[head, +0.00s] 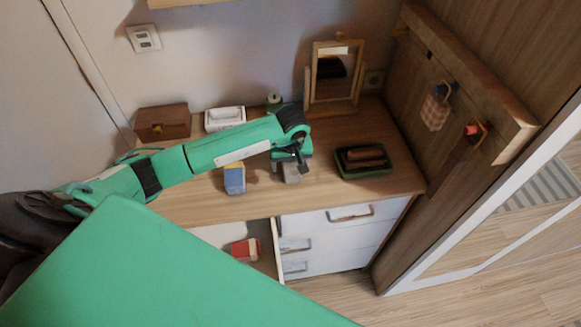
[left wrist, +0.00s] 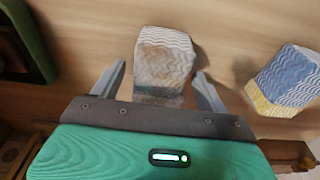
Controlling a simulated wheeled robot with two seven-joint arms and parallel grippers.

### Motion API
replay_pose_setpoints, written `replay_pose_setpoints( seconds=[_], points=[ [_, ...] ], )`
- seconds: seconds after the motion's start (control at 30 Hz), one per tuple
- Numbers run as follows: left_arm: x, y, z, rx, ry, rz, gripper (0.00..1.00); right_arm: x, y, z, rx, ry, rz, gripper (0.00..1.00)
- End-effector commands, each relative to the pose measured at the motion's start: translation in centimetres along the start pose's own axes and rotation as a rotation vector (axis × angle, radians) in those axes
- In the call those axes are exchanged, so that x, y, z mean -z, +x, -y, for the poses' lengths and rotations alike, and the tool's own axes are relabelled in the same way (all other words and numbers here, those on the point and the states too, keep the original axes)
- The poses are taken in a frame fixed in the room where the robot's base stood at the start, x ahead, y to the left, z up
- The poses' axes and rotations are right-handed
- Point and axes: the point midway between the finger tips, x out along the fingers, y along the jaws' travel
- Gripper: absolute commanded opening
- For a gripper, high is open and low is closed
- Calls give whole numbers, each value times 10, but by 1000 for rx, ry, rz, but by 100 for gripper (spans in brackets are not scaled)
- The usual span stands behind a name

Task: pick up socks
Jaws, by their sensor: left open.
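A grey and white wavy-patterned sock bundle (left wrist: 163,55) lies on the wooden desk top; it also shows in the head view (head: 291,174), partly hidden by my gripper. My left gripper (head: 300,163) is over it, open, with one finger on either side of the bundle in the left wrist view (left wrist: 160,70). I cannot tell whether the fingers touch it. A blue and yellow sock bundle (head: 234,179) lies to its left in the head view and at the right in the left wrist view (left wrist: 287,78). A red and white bundle (head: 245,250) lies in the open drawer below.
A brown box (head: 162,122), a white box (head: 224,119) and a framed mirror (head: 333,72) stand along the back. Hooks with hanging items are on the right panel.

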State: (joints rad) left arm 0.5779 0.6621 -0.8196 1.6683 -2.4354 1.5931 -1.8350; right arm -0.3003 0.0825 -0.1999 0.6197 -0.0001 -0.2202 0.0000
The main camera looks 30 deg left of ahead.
Motion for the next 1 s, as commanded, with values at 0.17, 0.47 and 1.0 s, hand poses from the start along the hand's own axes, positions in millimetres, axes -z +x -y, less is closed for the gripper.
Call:
replay_pose_setpoints(
  seconds=[0.17, 0.47, 1.0],
  points=[
    [0, 0, 0, 0, 0, 0, 76, 0, 0, 2, 2, 1, 0, 36],
    [0, 0, 0, 0, 0, 0, 31, 1, 0, 5, 5, 3, -1, 36],
    [0, -7, -1, -1, 0, 2, 28, 2, -11, 3, 3, 2, -1, 36]
  ],
)
